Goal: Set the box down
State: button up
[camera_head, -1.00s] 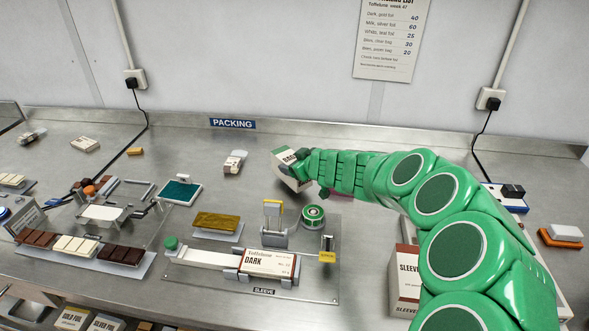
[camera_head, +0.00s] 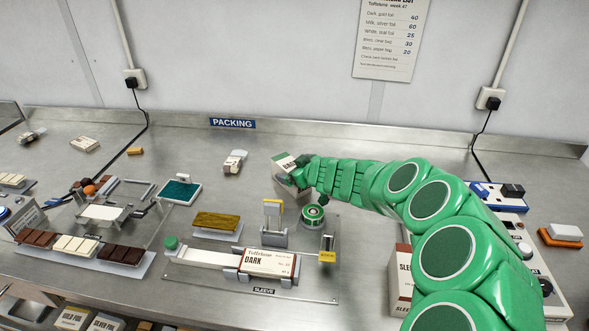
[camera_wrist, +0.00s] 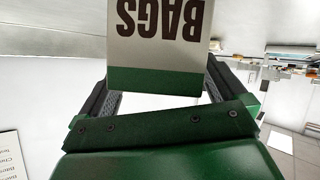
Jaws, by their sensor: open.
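A small white box with a green band (camera_head: 284,162) stands roughly upright at the middle of the bench, below and right of the PACKING sign. Its lower part appears to meet the bench, but I cannot tell the contact for certain. My gripper (camera_head: 304,174) is at the box's right side. In the wrist view the box (camera_wrist: 160,40), lettered BAGS and upside down in the picture, lies between the two fingers. The gripper (camera_wrist: 162,85) is open around it. My gripper hides part of the box in the head view.
A teal pad (camera_head: 181,191) and a DARK sleeve box (camera_head: 267,263) are further off. Bare bench lies behind.

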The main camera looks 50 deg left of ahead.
jog(key=shift+r, duration=0.1)
jog(key=shift+v, duration=0.85)
jog(key=v, duration=1)
jog(key=shift+d, duration=0.2)
